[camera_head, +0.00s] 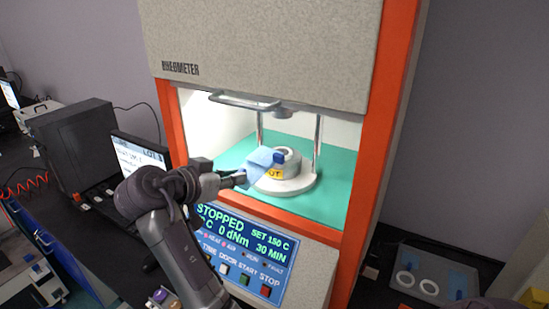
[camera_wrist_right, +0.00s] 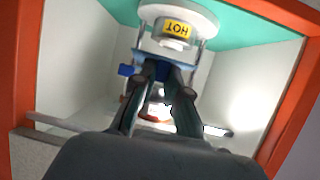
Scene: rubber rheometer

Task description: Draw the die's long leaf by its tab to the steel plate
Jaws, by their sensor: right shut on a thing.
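The lower die (camera_head: 292,182) is a pale round block with a yellow HOT label inside the open rheometer chamber; it also shows in the wrist view (camera_wrist_right: 178,15). A light-blue leaf (camera_head: 259,167) reaches from the die's near left side to my right gripper (camera_head: 240,178). My right gripper is shut on the light-blue leaf's near end, in front of the die; the fingertips partly hide the grip. A grey steel plate (camera_head: 428,258) lies at the lower right. My left gripper is not in view.
The chamber has orange side frames (camera_head: 359,170), metal posts and a raised door with a handle (camera_head: 245,101). The control panel (camera_head: 240,255) reads STOPPED, below the opening. A monitor (camera_head: 138,157) stands left.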

